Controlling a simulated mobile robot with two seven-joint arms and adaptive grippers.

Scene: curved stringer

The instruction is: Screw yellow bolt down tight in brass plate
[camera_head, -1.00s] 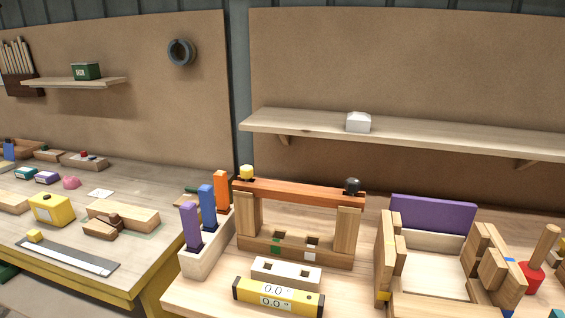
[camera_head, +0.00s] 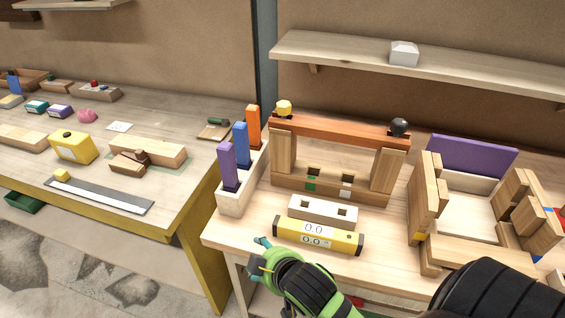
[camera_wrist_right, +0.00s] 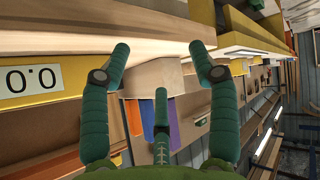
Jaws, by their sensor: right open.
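The yellow bolt (camera_head: 284,107) stands at the left end of the reddish-brown beam (camera_head: 340,132) of a wooden frame, its head above the beam. I cannot make out a brass plate under it. A black knob (camera_head: 400,126) stands at the beam's right end. My right gripper (camera_head: 262,255) is low at the bench's front edge, in front of the yellow level and well below and apart from the bolt. In the right wrist view its green fingers (camera_wrist_right: 160,62) are spread and empty. The bolt cannot be made out in that view. My left gripper is not in view.
A yellow level (camera_head: 318,236) and a pale block with holes (camera_head: 322,213) lie before the frame. A rack (camera_head: 234,203) with purple, blue and orange uprights stands left of it. A wooden assembly with a purple panel (camera_head: 470,157) stands right. A shelf (camera_head: 350,58) hangs behind.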

